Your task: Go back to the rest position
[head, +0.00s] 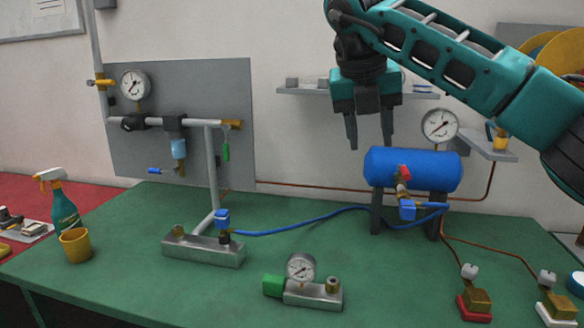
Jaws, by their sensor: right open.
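My right gripper (369,130) is open and empty. It points down in front of the wall, above and a little left of the blue tank (412,168). Its two dark fingers are apart, and no object is between them. The teal right arm comes in from the upper right. My left gripper does not show in the head view.
The green table (330,235) carries a metal manifold (203,250), a gauge block (312,293), red-based (474,308) and white-based (556,312) brass fittings, a yellow cup (76,246) and a spray bottle (62,210). A blue hose (300,224) crosses it. A grey panel (228,90) stands behind.

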